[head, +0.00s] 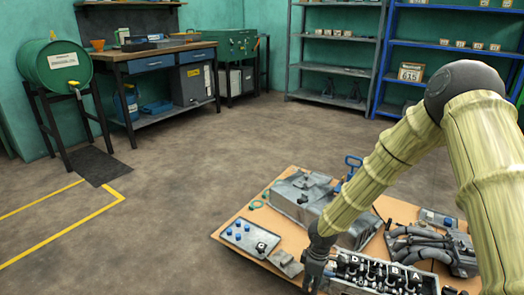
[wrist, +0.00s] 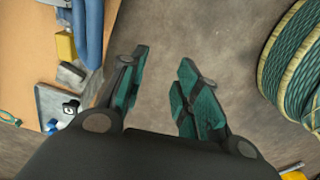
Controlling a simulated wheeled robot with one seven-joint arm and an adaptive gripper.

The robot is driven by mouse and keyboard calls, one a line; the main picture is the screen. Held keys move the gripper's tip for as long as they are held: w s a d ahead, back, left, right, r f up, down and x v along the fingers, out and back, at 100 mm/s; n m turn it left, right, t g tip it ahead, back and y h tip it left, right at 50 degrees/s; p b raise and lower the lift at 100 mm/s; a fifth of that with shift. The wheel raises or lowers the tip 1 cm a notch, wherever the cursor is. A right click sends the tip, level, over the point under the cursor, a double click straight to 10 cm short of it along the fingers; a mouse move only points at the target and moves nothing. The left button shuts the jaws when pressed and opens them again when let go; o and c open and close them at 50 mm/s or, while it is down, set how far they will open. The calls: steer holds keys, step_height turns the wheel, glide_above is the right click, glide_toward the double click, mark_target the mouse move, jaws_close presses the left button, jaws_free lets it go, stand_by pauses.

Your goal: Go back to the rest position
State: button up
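My gripper (wrist: 163,78) points down at bare floor in the wrist view. Its two fingers with teal pads stand apart with nothing between them. The fingertips are hard to make out there. My arm reaches in from the right. The wrist view also shows the wooden table (wrist: 30,75) at the left.
The table holds a grey housing (head: 300,195), a plate with blue knobs (head: 250,238) and a pipe manifold (head: 430,245). A workbench (head: 160,55), a green drum (head: 58,65) and shelves (head: 335,70) line the walls. The floor at left and middle is clear.

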steer(key=s+a+f+m+y, duration=0.1)
steer(key=s+f+m, duration=0.15)
steer(key=s, duration=0.45)
steer(key=s+a+f+m+g+y, duration=0.1)
steer(key=s+f+m, duration=0.1)
steer(key=s+f, duration=0.3)
steer(key=s+f+m+y, duration=0.1)
steer(key=s+f+m, duration=0.15)
steer(key=s, duration=0.55)
steer(key=s+d+f+m+t+h, duration=0.1)
steer(key=s+d+m+h, duration=0.2)
steer(key=s, duration=0.5)
steer(key=s+d+f+m, duration=0.2)
steer(key=s+d+m, duration=0.2)
steer(key=s+d, duration=0.3)
step_height(320, 180, up, 34)
steer(key=a+p, duration=0.1)
steer(key=p, duration=3.3)
steer(key=shift+s+a+r, duration=0.25)
steer(key=shift+s, duration=0.1)
